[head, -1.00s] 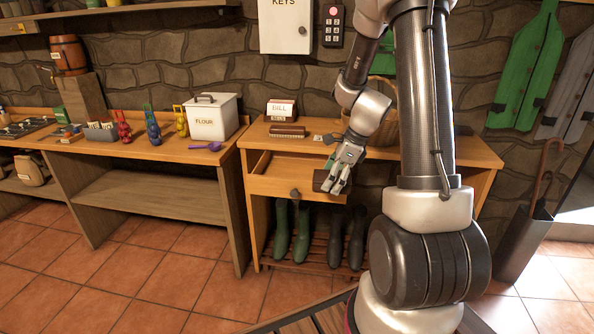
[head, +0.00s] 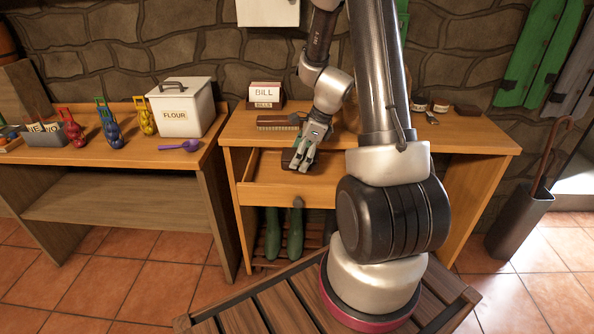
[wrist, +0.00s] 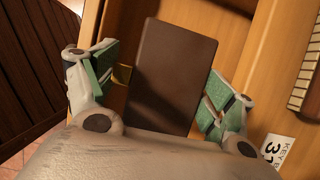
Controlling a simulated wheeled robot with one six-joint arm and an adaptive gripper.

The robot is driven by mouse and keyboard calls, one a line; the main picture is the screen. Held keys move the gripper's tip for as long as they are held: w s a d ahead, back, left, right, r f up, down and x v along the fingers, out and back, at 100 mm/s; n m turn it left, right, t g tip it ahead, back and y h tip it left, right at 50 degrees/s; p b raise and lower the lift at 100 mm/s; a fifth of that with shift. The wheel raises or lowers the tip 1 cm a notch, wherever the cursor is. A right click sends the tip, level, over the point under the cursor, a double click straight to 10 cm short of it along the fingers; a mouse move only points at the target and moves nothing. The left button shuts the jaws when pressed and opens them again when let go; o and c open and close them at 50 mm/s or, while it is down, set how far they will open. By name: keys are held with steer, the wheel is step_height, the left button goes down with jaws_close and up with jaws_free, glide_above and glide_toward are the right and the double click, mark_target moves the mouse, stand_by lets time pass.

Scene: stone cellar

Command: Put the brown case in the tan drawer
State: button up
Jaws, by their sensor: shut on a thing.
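The brown case (head: 290,159) is a flat dark block held by my gripper (head: 303,162) over the open tan drawer (head: 285,195). In the wrist view the case (wrist: 173,75) lies between the two green-padded fingers (wrist: 158,90). My gripper is shut on it. The drawer is pulled out from the desk, with a dark round knob on its front. The case appears inside the outline of the drawer opening; I cannot tell whether it touches the drawer floor. My fingers hide part of the case.
On the desk top (head: 455,137) are a brush (head: 278,122), a bill holder (head: 265,95) and small tins (head: 420,102). Green boots (head: 284,235) stand below the drawer. A bench (head: 120,150) at left holds a flour tin (head: 182,107). An umbrella stand (head: 520,220) is at right.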

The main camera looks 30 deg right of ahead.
step_height(320, 180, down, 6)
steer(key=shift+f, duration=0.25)
steer(key=shift+f, duration=0.1)
steer(key=o, duration=1.1)
